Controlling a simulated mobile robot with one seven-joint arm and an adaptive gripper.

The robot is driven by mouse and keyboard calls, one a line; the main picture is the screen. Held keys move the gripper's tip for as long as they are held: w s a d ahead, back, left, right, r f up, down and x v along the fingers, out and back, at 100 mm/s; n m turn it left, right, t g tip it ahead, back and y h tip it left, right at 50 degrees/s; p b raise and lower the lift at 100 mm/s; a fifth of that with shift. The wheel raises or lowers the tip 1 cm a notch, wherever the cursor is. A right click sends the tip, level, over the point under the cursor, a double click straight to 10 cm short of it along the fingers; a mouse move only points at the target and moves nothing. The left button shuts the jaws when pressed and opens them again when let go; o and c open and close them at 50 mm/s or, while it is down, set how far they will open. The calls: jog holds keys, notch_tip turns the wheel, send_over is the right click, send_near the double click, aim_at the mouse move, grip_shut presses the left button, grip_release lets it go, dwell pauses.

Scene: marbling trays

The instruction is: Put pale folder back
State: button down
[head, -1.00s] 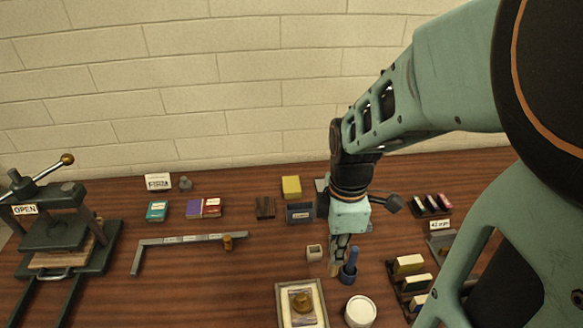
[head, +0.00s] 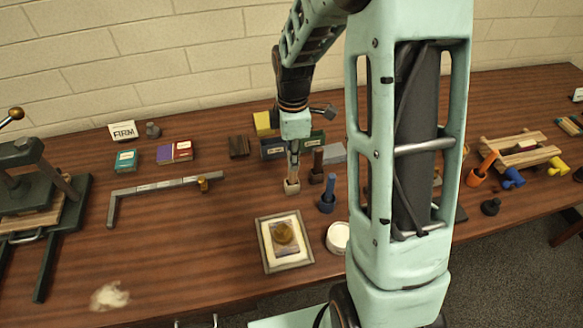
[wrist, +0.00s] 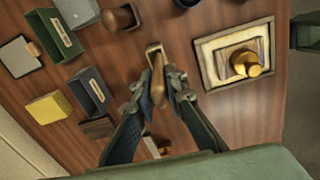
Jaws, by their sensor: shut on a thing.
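The pale folder (wrist: 158,82) is a slim light-brown tool between the fingers of my gripper (wrist: 163,92) in the wrist view. My gripper (head: 292,152) is shut on it and points down in the head view. The folder's far end reaches the small pale square holder (head: 292,187), directly below my gripper. The holder also shows in the wrist view (wrist: 154,49), at the folder's tip. I cannot tell how deep the tip is inside the holder. In the head view the folder is mostly hidden by the fingers.
A brown holder (head: 317,174) and a blue holder (head: 327,198) with upright tools stand close on the right. A framed tray (head: 262,249) with a brass weight (head: 283,232) lies in front. Blue-grey and green boxes (wrist: 88,90) stand behind.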

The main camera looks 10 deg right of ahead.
jog(key=shift+w+f+b, duration=0.15)
jog(key=shift+f+b, duration=0.45)
jog(key=shift+f, duration=0.35)
jog(key=shift+w+f+b, duration=0.15)
jog(key=shift+f+b, duration=0.45)
jog(key=shift+f, duration=0.35)
jog(key=shift+f, duration=0.1)
jog(key=c, duration=2)
grip_release()
jog(key=shift+o, duration=0.2)
notch_tip(320, 180, up, 12)
jog(key=shift+r, duration=0.15)
